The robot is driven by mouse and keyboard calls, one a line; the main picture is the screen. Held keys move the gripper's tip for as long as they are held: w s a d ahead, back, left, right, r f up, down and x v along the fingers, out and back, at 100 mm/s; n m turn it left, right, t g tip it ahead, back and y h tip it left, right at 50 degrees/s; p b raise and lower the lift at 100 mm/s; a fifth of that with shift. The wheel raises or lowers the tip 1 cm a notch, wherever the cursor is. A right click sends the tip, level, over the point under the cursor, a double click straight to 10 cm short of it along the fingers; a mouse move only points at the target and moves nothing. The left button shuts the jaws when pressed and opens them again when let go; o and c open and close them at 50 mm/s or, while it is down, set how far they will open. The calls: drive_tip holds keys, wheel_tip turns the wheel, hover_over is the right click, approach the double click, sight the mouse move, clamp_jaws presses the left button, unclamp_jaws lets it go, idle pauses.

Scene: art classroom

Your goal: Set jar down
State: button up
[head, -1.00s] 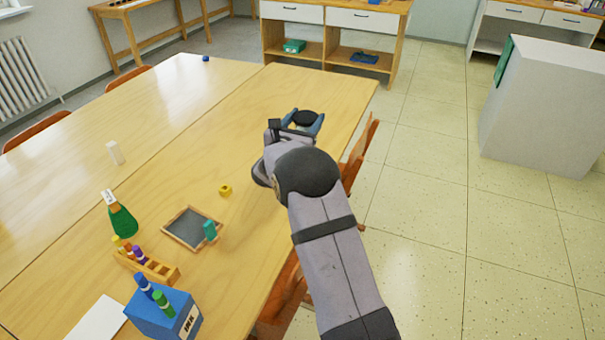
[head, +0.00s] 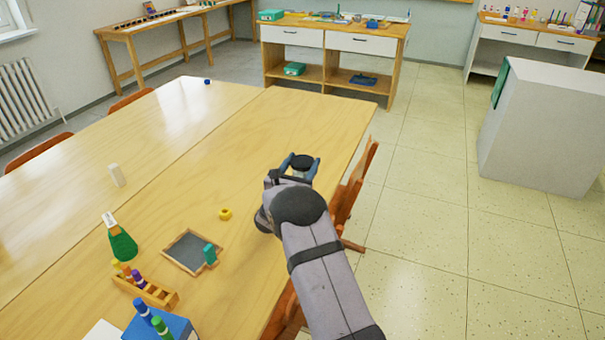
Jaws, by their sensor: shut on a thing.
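My gripper (head: 301,168) is over the right part of the wooden table (head: 190,200), near its right edge. Its blue fingers are shut on the jar (head: 302,161), of which I see mainly the dark round top between them. The lower part of the jar is hidden behind my gripper and wrist. I cannot tell whether the jar touches the table top.
Left of my arm are a yellow ring-like piece (head: 225,214), a small framed slate (head: 186,251) with a teal block (head: 210,254), a green bottle (head: 122,244), a marker rack (head: 146,290) and a blue box (head: 160,328). A chair (head: 352,190) stands at the right edge. The table's far part is mostly clear.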

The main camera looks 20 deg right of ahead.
sight(302, 174)
drive_tip(key=shift+f, duration=1.9)
drive_tip(key=shift+f, duration=0.15)
drive_tip(key=o, duration=1.6)
drive_tip(key=shift+o, duration=0.2)
drive_tip(key=shift+p, duration=0.3)
drive_tip(key=shift+s+a, duration=0.25)
drive_tip(key=b+v, duration=0.1)
drive_tip(key=v, duration=1)
drive_tip(key=shift+s+a, duration=0.1)
drive_tip(key=shift+s, duration=0.1)
